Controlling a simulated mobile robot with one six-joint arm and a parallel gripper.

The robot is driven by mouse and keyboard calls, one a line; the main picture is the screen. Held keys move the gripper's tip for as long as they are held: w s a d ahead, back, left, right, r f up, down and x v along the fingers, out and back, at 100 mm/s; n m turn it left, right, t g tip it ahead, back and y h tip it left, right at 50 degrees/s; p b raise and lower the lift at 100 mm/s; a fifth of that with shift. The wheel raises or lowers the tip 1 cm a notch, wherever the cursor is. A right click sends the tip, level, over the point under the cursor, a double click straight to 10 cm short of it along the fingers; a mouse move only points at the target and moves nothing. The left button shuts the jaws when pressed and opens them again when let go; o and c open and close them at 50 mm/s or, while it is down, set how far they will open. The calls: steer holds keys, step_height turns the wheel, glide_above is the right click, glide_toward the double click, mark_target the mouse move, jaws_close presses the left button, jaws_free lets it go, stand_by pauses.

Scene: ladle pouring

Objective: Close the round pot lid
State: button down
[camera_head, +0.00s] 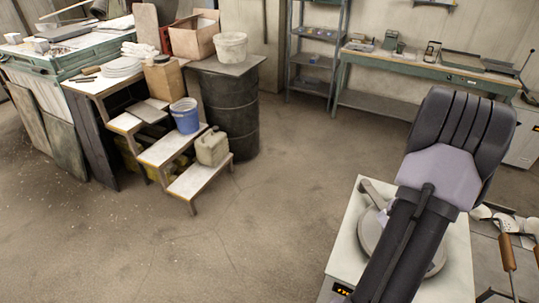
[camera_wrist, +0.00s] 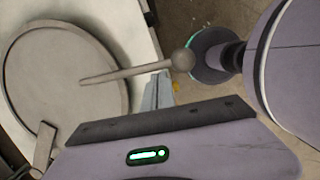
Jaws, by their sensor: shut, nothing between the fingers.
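The round pot lid (camera_head: 371,232) is a grey disc on the white-topped box at the lower right of the head view, partly covered by my arm. In the wrist view the round lid (camera_wrist: 60,75) fills the left side and looks flat. Its rod handle (camera_wrist: 125,74) runs right and ends in a ball knob. My gripper (camera_wrist: 157,88) is shut and empty, its grey fingers close to the handle near the knob. I cannot tell whether they touch it. The gripper is hidden behind my arm in the head view. The pot's opening is not visible.
The white box top (camera_head: 345,220) surrounds the lid. Ladles with wooden handles (camera_head: 506,250) hang at the far right. A stepped stand (camera_head: 165,150) with a blue bucket (camera_head: 185,118) and a black drum (camera_head: 230,115) stand at left. The middle floor is clear.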

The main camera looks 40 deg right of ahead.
steer(key=shift+n, duration=0.7)
steer(key=s+d+p, duration=0.1)
steer(key=s+d, duration=0.2)
steer(key=d, duration=0.1)
steer(key=shift+s, duration=0.4)
steer(key=shift+d+r, duration=0.1)
steer(key=shift+d, duration=0.1)
steer(key=shift+d+h, duration=0.15)
steer(key=shift+h, duration=0.15)
